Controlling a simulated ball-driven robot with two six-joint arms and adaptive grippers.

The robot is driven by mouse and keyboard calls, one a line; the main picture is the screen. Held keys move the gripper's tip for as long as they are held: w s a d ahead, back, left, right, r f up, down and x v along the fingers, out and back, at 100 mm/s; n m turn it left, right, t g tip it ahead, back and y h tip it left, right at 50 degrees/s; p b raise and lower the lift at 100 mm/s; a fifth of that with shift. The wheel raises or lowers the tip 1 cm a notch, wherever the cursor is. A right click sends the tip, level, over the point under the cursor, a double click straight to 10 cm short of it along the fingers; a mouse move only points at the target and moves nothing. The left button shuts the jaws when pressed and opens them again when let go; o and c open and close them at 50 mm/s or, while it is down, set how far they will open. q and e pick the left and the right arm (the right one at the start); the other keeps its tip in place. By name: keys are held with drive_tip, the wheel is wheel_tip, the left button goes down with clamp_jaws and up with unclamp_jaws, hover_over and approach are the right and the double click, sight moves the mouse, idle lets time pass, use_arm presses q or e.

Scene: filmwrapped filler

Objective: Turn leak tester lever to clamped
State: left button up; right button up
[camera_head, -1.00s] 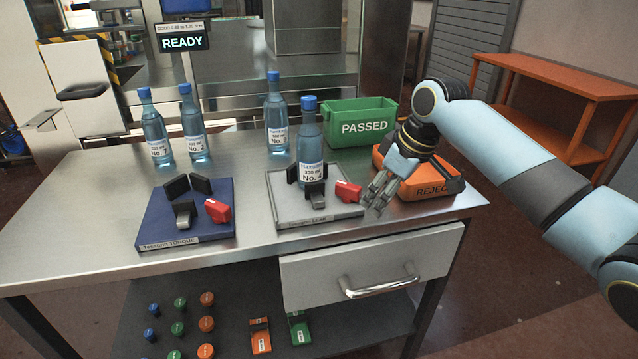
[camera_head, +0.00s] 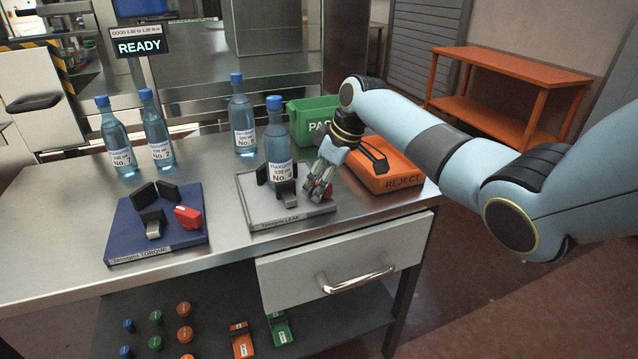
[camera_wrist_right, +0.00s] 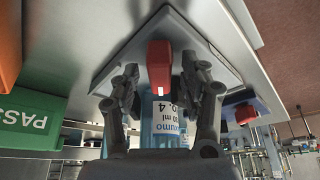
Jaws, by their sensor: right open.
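The leak tester (camera_head: 298,212) is a light grey plate labelled LEAK on the table. Bottle No. 4 (camera_head: 277,150) stands upright on it between dark jaws. The tester's red lever (camera_wrist_right: 159,62) shows in the right wrist view, between the fingers of my right gripper (camera_wrist_right: 160,80). In the head view the right gripper (camera_head: 322,190) is at the plate's right side and mostly hides the lever. Its fingers are open, one on each side of the lever; contact cannot be told. My left gripper is out of view.
The blue torque tester (camera_head: 125,232) with its own red lever (camera_head: 188,217) sits to the left. Several bottles stand behind. The green PASSED bin (camera_head: 300,112) and orange REJECT bin (camera_head: 385,180) are close behind and right of my right gripper. The front drawer (camera_head: 280,275) is shut.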

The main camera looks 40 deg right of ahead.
clamp_jaws()
idle(0.3)
